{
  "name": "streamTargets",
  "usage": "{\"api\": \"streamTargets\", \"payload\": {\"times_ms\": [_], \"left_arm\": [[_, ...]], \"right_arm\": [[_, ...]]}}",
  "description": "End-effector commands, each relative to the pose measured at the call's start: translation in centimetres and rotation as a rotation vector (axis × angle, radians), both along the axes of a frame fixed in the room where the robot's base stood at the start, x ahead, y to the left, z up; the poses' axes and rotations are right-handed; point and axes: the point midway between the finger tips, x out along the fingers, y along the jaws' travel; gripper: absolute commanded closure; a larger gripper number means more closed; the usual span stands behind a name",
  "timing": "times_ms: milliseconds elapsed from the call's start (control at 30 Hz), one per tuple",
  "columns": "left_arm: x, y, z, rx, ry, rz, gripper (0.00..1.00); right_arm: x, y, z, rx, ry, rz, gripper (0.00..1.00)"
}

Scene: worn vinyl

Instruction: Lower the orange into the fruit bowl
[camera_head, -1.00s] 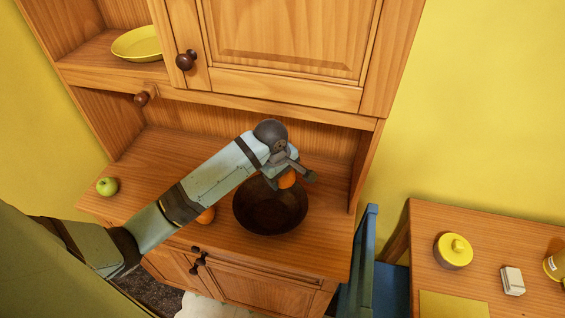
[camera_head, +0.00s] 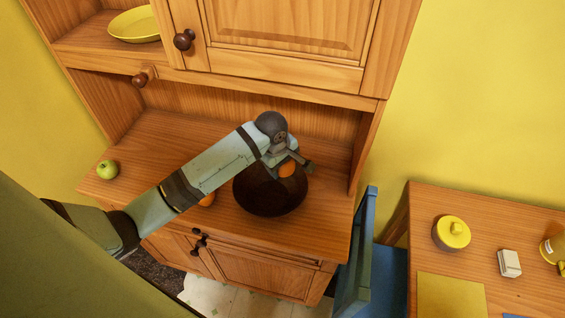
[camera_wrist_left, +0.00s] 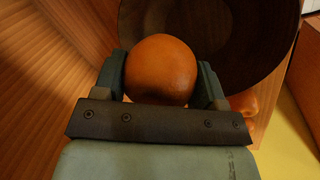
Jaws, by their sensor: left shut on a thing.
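An orange (camera_head: 287,169) is held between the two fingers of my left gripper (camera_head: 290,166), which is shut on it. In the left wrist view the orange (camera_wrist_left: 161,69) sits between the fingertips, with the dark bowl behind it. The dark brown fruit bowl (camera_head: 268,197) stands on the hutch counter; the orange is over its upper right part in the head view. I cannot tell how far the orange is above the bowl's bottom. The bowl's wall also shows in the left wrist view (camera_wrist_left: 262,40). My right gripper is not in view.
A second orange fruit (camera_head: 207,199) lies on the counter left of the bowl, partly behind my arm. A green apple (camera_head: 107,169) lies at the counter's left end. The upper cabinet (camera_head: 285,40) overhangs the counter's back. A blue chair (camera_head: 372,260) stands at the right.

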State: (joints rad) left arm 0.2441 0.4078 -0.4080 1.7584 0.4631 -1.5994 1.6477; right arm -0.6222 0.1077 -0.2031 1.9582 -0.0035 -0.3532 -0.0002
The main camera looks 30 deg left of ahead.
Motion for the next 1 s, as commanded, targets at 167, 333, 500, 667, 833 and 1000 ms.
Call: {"api": "streamTargets", "payload": {"times_ms": [167, 333, 500, 667, 833, 1000], "left_arm": [[0.0, 0.0, -0.2, 0.0, -0.001, 0.0, 0.62], [0.0, 0.0, -0.9, -0.001, 0.0, 0.001, 0.62], [0.0, 0.0, -1.8, 0.0, 0.0, 0.0, 0.62], [0.0, 0.0, -2.6, 0.0, -0.001, 0.0, 0.62], [0.0, 0.0, -3.5, 0.0, 0.001, 0.0, 0.62], [0.0, 0.0, -4.3, -0.001, 0.0, 0.001, 0.62]], "right_arm": [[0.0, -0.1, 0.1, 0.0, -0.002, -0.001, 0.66], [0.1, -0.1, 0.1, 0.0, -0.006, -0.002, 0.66], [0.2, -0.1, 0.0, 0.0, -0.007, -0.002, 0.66], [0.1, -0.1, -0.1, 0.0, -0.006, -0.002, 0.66], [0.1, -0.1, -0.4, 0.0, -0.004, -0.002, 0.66], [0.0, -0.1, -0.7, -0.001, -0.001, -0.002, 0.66]]}}
